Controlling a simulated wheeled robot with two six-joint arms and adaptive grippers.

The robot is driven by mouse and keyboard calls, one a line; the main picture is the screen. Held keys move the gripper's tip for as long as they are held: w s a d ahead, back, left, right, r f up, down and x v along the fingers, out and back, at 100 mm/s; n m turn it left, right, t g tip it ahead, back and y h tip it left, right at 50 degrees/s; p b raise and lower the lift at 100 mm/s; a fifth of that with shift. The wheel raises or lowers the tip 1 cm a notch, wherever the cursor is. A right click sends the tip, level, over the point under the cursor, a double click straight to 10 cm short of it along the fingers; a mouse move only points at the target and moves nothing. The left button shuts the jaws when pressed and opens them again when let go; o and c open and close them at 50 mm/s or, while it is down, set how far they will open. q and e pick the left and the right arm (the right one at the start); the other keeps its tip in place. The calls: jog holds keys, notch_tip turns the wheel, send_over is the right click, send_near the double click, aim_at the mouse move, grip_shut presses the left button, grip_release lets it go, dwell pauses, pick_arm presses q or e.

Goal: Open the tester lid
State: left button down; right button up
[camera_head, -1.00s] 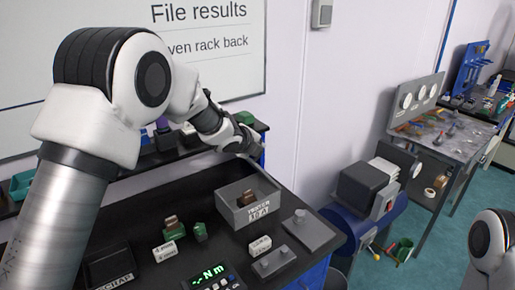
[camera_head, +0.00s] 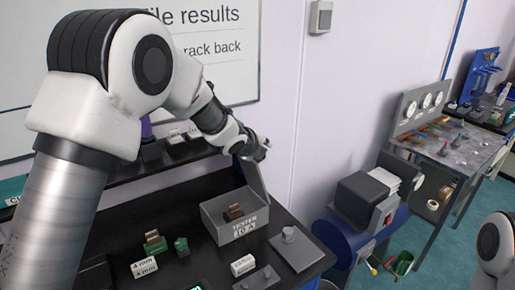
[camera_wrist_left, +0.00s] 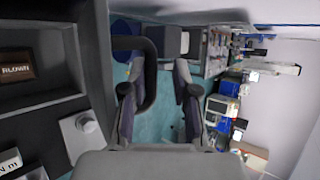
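The grey tester (camera_head: 222,232) is an open-topped box on the black bench, with a brown block (camera_head: 234,212) inside. Its grey lid (camera_head: 254,178) stands raised at the right rear side. My left gripper (camera_head: 264,148) is at the lid's upper edge. In the left wrist view the left gripper (camera_wrist_left: 158,105) has its fingers apart. A dark bent handle (camera_wrist_left: 148,65) reaches between the fingers, beside the lid's dark edge (camera_wrist_left: 101,70); one finger is in the handle's loop. Contact is unclear. Only a white piece of my right arm shows at the right edge; its gripper is out of view.
A grey plate with a knob (camera_head: 290,245) lies right of the tester. Labelled white blocks (camera_head: 243,265) and a green block (camera_head: 181,246) lie in front. A blue machine (camera_head: 345,240) stands off the bench's right end. A wall board (camera_head: 215,65) is behind.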

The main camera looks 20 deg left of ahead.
pick_arm(q)
jog(key=shift+d+f, duration=0.15)
jog(key=shift+f, duration=0.15)
dwell(0.6)
